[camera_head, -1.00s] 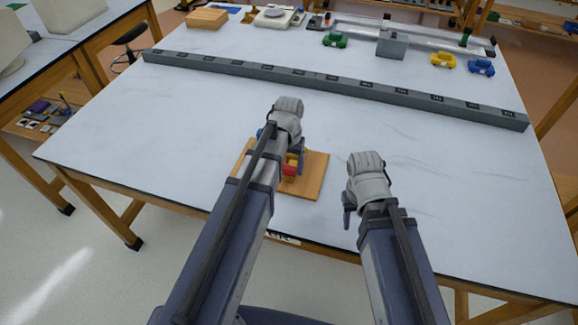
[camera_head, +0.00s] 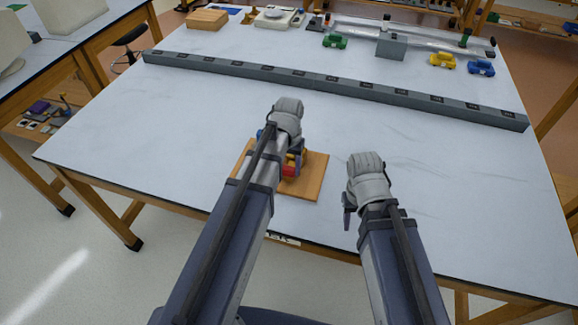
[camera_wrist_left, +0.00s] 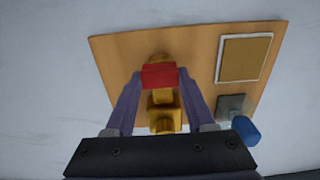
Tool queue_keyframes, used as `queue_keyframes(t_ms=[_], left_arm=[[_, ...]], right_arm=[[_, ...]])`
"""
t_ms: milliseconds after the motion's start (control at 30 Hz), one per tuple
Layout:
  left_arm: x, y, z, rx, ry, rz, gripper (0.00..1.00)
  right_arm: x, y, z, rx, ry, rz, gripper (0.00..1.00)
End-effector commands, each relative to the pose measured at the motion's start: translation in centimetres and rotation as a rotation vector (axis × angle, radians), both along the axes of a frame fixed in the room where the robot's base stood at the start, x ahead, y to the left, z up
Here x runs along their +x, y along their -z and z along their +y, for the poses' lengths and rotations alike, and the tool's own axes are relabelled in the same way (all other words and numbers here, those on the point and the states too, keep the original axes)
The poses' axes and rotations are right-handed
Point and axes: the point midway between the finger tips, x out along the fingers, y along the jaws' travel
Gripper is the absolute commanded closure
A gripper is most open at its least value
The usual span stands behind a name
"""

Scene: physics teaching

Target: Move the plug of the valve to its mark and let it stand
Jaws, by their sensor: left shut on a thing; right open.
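The valve stands on a wooden board (camera_head: 312,182), partly hidden by my left arm in the head view. In the left wrist view its brass body (camera_wrist_left: 164,118) lies under a red plug (camera_wrist_left: 159,76). My left gripper (camera_wrist_left: 158,80) is shut on the red plug, one finger on each side. The plug also shows in the head view (camera_head: 289,171). A white-edged square with a tan middle (camera_wrist_left: 244,58) is on the board to the right. My right gripper (camera_head: 348,212) is open and empty, right of the board.
A blue piece (camera_wrist_left: 246,131) and a small grey block (camera_wrist_left: 232,106) are at the board's near right in the wrist view. A long grey track (camera_head: 320,80) crosses the table behind. Toy cars (camera_head: 335,41) stand at the back. The table around the board is clear.

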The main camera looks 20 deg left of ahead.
Motion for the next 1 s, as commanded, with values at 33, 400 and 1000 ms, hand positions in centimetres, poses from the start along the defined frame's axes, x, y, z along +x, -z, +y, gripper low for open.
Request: queue_keyframes(t_ms=[33,400,1000], left_arm=[[0.0,0.0,0.0,0.0,0.0,0.0,1.0],[-4.4,0.0,0.1,0.0,-0.001,0.0,1.0],[-5.5,0.0,0.2,0.0,0.0,0.0,0.21]], right_arm=[[0.0,0.0,0.0,0.0,0.0,0.0,0.5],[0.0,0.0,0.0,0.0,0.0,0.0,0.5],[0.0,0.0,0.0,0.0,0.0,0.0,0.5]])
